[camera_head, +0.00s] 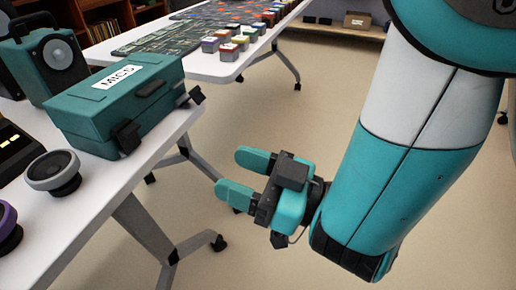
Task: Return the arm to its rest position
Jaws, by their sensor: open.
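My gripper (243,176) is in the middle of the head view, at the end of my teal and white arm (400,140). Its two teal fingers are apart with nothing between them. It hangs over the open floor, to the right of the near white table. My arm comes down from the upper right of the view.
The near white table (95,195) holds a teal case (125,105) labelled MIC D, a grey speaker driver (53,172) and a teal speaker box (55,55). A far table (205,67) carries circuit boards and several small blocks. The beige floor (300,105) is clear around the gripper.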

